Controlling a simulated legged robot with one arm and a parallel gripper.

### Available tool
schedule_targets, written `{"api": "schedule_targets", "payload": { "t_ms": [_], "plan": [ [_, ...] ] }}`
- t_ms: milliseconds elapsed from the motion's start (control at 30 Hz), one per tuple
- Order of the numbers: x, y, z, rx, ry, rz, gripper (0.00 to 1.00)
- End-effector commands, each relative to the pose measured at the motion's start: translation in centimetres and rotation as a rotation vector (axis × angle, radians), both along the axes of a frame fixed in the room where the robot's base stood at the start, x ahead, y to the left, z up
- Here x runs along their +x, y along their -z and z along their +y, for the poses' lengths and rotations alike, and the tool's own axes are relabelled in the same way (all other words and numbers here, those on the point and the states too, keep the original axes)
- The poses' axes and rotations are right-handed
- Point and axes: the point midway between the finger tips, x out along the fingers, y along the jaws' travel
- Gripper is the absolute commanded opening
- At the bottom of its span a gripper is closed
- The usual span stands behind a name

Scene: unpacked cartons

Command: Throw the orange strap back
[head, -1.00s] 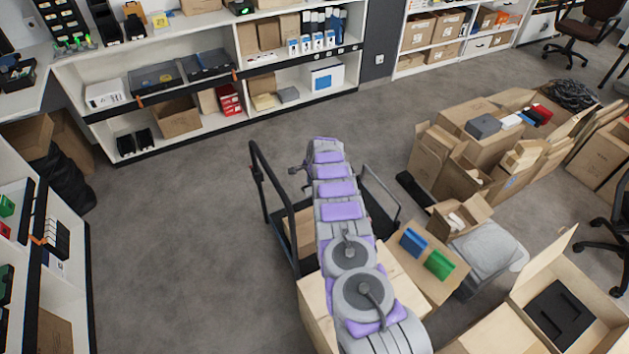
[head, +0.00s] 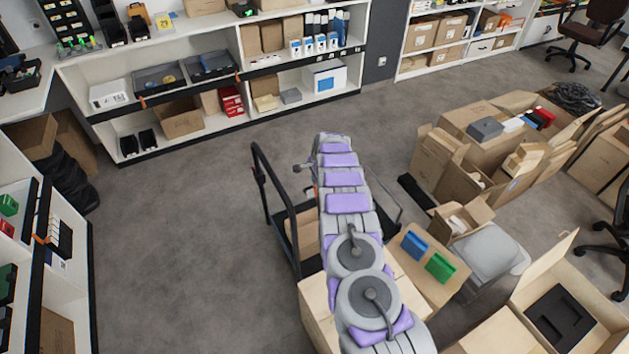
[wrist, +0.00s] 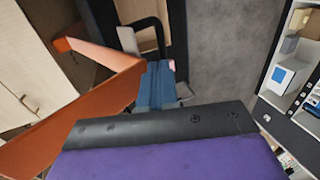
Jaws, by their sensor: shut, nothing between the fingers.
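The orange strap (wrist: 115,82) is on the left in the wrist view. It is a broad, stiff-looking band that bends near the middle and runs down to the lower left, beside a pale carton (wrist: 28,75). My gripper (wrist: 158,84) shows as blue-grey fingers beyond the black and purple wrist edge. It is shut and empty, close to the right of the strap's bend. I cannot tell whether they touch. In the head view my arm reaches away from me over a dark-framed cart, and neither gripper nor strap can be made out there.
The black-framed cart (head: 275,200) stands around my arm. Open cartons (head: 455,175) and a tilted carton with blue and green boxes (head: 413,268) crowd the right. White shelves (head: 215,132) line the back. The grey floor at left (head: 180,240) is clear.

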Motion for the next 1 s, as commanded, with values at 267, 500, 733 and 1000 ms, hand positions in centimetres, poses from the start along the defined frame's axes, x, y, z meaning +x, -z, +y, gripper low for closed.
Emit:
{"api": "schedule_targets", "payload": {
  "t_ms": [267,500,733,1000],
  "plan": [
    [-1.0,-3.8,-0.5,0.002,0.001,0.000,0.00],
    [-1.9,-7.3,-1.0,0.003,0.001,0.000,0.00],
    [-2.9,-10.6,-1.6,0.003,0.001,-0.002,0.00],
    [-3.5,-12.9,-2.1,0.002,0.003,-0.001,0.00]
  ]
}}
